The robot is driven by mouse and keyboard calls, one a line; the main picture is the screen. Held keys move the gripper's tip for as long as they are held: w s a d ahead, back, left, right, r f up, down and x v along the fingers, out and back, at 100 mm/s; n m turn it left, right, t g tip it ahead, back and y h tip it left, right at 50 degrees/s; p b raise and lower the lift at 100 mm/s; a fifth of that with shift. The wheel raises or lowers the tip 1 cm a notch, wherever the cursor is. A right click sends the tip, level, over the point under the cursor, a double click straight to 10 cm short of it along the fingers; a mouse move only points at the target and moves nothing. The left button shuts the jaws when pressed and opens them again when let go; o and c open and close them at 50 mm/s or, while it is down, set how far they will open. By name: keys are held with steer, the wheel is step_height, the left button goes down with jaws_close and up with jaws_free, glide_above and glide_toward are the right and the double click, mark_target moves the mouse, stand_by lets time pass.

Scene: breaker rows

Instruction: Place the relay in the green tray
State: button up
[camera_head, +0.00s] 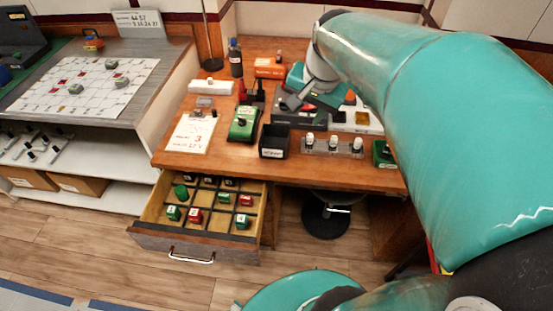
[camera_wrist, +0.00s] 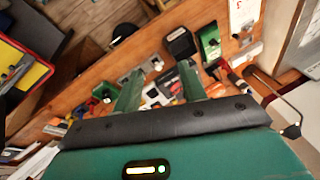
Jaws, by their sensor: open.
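My gripper (camera_wrist: 158,82) is open over the desk, its two green fingers apart in the wrist view. Small parts lie beyond the fingers, and I cannot tell that any is gripped. I cannot pick out the relay for certain. The open drawer (camera_head: 190,243) holds several green and red blocks in its compartments, among them a green block (camera_head: 182,192) and a red block (camera_head: 195,215). No green tray is clearly identifiable. A green box with a black knob (camera_head: 243,123) stands on the desk, and a smaller green box (camera_head: 384,154) is at its right edge. My arm covers the desk's right part.
A black open bin (camera_head: 273,141) and a grey strip with several white-topped parts (camera_head: 332,146) stand near the desk's front. A clipboard sheet (camera_head: 191,134), dark bottle (camera_head: 235,57) and orange box (camera_head: 269,68) are also there. The drawer juts out below.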

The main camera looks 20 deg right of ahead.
steer(key=s+a+n+t, duration=0.1)
steer(key=s+a+n, duration=0.8)
steer(key=s+a, duration=0.2)
steer(key=shift+a+f+t, duration=0.15)
steer(key=shift+f+t, duration=0.25)
stand_by(0.4)
